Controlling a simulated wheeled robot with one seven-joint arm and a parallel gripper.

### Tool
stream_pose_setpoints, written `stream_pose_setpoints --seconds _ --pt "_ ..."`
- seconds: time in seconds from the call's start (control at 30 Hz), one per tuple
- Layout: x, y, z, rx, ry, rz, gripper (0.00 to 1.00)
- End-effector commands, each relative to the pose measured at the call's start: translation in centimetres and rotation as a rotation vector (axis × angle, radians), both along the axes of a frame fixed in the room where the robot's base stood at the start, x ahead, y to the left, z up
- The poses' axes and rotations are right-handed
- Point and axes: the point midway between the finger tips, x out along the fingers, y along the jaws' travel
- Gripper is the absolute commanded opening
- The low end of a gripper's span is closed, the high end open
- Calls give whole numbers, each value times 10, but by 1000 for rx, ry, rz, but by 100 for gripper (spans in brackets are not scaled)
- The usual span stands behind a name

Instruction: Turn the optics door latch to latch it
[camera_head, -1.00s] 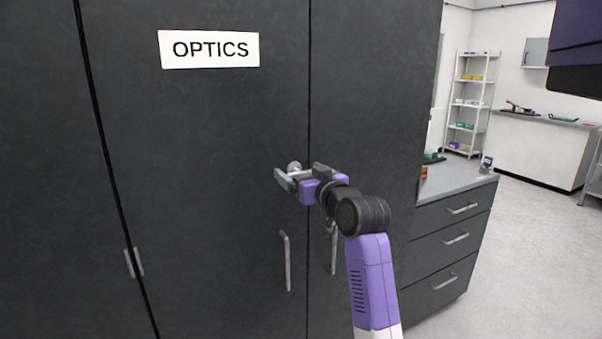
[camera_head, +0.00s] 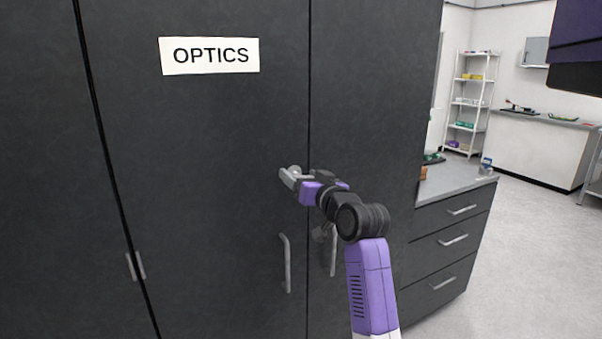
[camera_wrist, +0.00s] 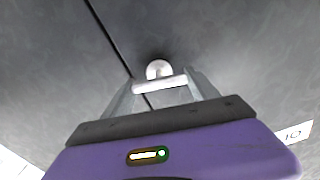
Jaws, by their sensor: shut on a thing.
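The dark cabinet's optics door (camera_head: 215,150) carries a white OPTICS sign (camera_head: 209,55). The optics door latch (camera_wrist: 158,70) has a round pale hub and a light bar, seen at the top middle of the wrist view. In the head view its hub (camera_head: 295,170) shows just behind my fingers near the door seam. My gripper (camera_head: 300,178) is shut on the latch bar; in the wrist view the fingers (camera_wrist: 160,92) lie on both sides of the bar. Part of the latch is hidden by the fingers in the head view.
Vertical door handles (camera_head: 286,262) hang below my gripper, one on each side of the seam. A drawer unit (camera_head: 450,238) with a grey top stands to the right. Open floor (camera_head: 530,250) lies beyond it.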

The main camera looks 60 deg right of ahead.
Motion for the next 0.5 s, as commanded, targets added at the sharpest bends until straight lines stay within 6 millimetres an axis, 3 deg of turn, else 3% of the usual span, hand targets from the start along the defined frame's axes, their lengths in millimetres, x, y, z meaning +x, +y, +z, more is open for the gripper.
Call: stream_pose_setpoints --seconds 0.5 --pt "-1 -1 2 393 -282 1 28"
